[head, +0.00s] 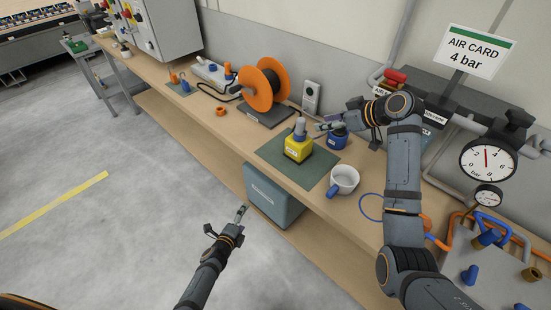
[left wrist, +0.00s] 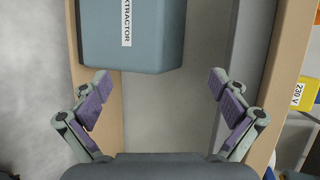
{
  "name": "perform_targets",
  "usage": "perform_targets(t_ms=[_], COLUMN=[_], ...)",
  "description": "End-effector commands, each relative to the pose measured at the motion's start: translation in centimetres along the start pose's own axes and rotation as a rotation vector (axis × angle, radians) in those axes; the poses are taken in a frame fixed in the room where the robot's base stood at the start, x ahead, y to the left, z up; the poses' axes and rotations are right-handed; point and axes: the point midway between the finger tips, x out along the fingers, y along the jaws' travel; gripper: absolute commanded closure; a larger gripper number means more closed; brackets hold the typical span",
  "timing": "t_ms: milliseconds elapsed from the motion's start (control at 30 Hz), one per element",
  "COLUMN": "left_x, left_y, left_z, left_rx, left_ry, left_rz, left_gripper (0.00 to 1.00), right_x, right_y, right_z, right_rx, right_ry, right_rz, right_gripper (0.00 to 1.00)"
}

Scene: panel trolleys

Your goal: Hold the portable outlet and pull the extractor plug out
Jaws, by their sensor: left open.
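The yellow portable outlet (head: 298,149) stands on a green mat on the bench, with a grey plug (head: 300,129) upright in its top. Its yellow side with a 230 V label (left wrist: 304,92) shows at the right edge of the left wrist view. My right gripper (head: 322,126) is just right of the plug, above a blue item; its finger gap is too small to read. My left gripper (head: 242,212) is low in front of the bench, open and empty in the left wrist view (left wrist: 160,95). The grey-blue extractor box (head: 272,196) is under the bench; its label shows (left wrist: 127,22).
The blue item (head: 337,141) and a white mug (head: 344,181) stand right of the outlet. An orange cable reel (head: 262,84) is behind it to the left. Gauges and pipes fill the right side. The floor (head: 110,230) at left is clear.

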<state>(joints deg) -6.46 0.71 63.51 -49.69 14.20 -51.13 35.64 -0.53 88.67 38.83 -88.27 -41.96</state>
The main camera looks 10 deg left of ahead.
Motion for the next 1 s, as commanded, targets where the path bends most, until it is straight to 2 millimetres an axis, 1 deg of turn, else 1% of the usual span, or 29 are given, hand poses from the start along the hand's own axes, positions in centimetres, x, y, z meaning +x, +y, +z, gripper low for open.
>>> perform_targets(t_ms=[33, 67, 100, 167, 200, 267, 300, 400, 500, 600, 733, 833, 933, 1000], left_x=[0.8, 1.2, 1.6, 1.9, 2.0, 1.9, 1.7, 1.2, 0.7, 0.5, 0.5, 0.9, 2.2, 3.4], left_y=[-3.5, -5.6, -8.3, -12.3, -14.9, -18.4, -20.5, -24.6, -27.0, -28.2, -28.4, -28.6, -29.3, -29.9], left_z=[-0.3, -0.6, -1.0, -1.8, -2.3, -3.2, -3.7, -4.9, -5.7, -6.1, -6.2, -6.4, -6.9, -7.5], left_rx=[0.127, 0.217, 0.341, 0.529, 0.656, 0.841, 0.959, 1.216, 1.396, 1.493, 1.515, 1.512, 1.51, 1.509], left_ry=[0.022, 0.034, 0.047, 0.058, 0.06, 0.057, 0.05, 0.025, 0.0, -0.014, -0.017, -0.017, -0.017, -0.016], left_rz=[-0.072, -0.117, -0.177, -0.265, -0.323, -0.404, -0.453, -0.552, -0.613, -0.643, -0.649, -0.648, -0.649, -0.649], left_gripper=[0.02, 0.02, 0.02, 0.02, 0.02, 0.02, 0.02, 0.02, 0.02, 0.02, 0.02, 0.02, 0.02, 0.02], right_x=[0.0, 0.0, 0.0, 0.0, 0.0, 0.0, 0.0, 0.0, 0.0, 0.0, 0.0, 0.0, 0.0, 0.0], right_y=[0.0, 0.0, 0.0, 0.0, 0.0, 0.0, 0.0, 0.0, 0.0, 0.0, 0.0, 0.0, 0.0, 0.0], right_z=[0.0, 0.0, 0.0, 0.0, 0.0, 0.0, 0.0, 0.0, 0.0, 0.0, 0.0, 0.0, 0.0, 0.0], right_rx=[0.0, 0.0, 0.0, 0.0, 0.0, 0.0, 0.0, 0.0, 0.0, 0.0, 0.0, 0.0, 0.0, 0.0], right_ry=[0.0, 0.0, 0.0, 0.0, 0.0, 0.0, 0.0, 0.0, 0.0, 0.0, 0.0, 0.0, 0.0, 0.0], right_rz=[0.0, 0.0, 0.0, 0.0, 0.0, 0.0, 0.0, 0.0, 0.0, 0.0, 0.0, 0.0, 0.0, 0.0], right_gripper=[0.62, 0.62, 0.62, 0.62, 0.62, 0.62, 0.62, 0.62, 0.62, 0.62, 0.62, 0.62, 0.62, 0.62])
